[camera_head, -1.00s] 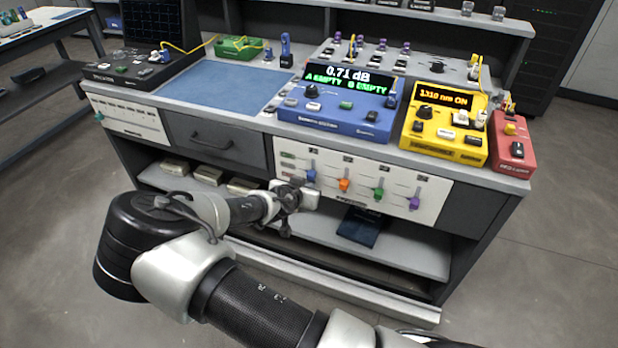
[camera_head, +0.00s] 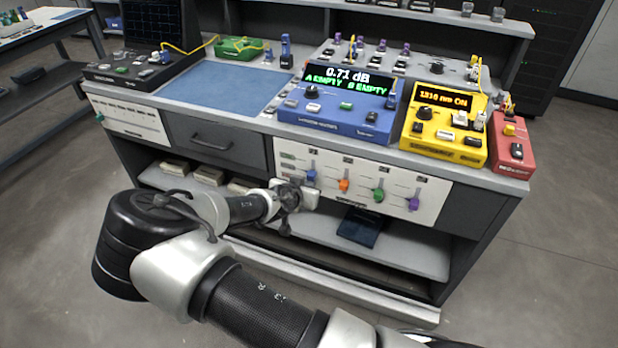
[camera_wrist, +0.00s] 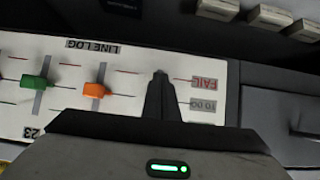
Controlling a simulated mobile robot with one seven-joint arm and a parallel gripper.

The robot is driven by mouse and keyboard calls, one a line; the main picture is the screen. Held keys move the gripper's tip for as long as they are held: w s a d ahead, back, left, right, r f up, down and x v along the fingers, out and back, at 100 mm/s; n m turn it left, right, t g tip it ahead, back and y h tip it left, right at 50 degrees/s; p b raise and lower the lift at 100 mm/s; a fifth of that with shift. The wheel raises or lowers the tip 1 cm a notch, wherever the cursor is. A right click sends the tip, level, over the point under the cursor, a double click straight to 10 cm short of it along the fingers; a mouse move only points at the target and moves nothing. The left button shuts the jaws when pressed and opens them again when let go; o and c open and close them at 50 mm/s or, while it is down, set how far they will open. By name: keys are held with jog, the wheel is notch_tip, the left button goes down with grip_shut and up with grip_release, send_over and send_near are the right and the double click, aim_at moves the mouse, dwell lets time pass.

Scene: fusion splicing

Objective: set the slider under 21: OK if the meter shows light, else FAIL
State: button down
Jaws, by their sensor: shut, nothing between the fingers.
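The slider panel (camera_head: 362,188) on the bench front has a blue knob (camera_head: 311,176) under 21, level with the other knobs. In the wrist view the panel (camera_wrist: 135,82) is upside down; its FAIL label (camera_wrist: 209,82) and TO DO label (camera_wrist: 203,105) show. The orange knob (camera_wrist: 95,90) lines up with the TO DO row. The blue knob is hidden there behind my gripper (camera_wrist: 162,82), which is shut and empty, in front of the slider under 21. I cannot tell whether it touches the knob. The blue meter (camera_head: 335,125) reads 0.71 dB, A EMPTY, B EMPTY.
A green knob (camera_head: 378,194) and a purple knob (camera_head: 414,203) are farther right on the panel. A yellow box (camera_head: 443,145) reads 1310 nm ON, with a red box (camera_head: 510,160) beside it. A drawer (camera_head: 215,142) is left of the panel; an open shelf (camera_head: 405,255) lies below.

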jog(key=shift+r+p, duration=0.7)
jog(key=shift+r, duration=0.65)
jog(key=shift+f, duration=0.1)
jog(key=s+a+f, duration=0.1)
jog(key=s+a, duration=0.1)
jog(key=s, duration=0.4)
jog(key=shift+s+a, duration=0.2)
jog(key=shift+s, duration=0.1)
dwell(0.3)
dwell(0.3)
jog(key=shift+d, duration=0.1)
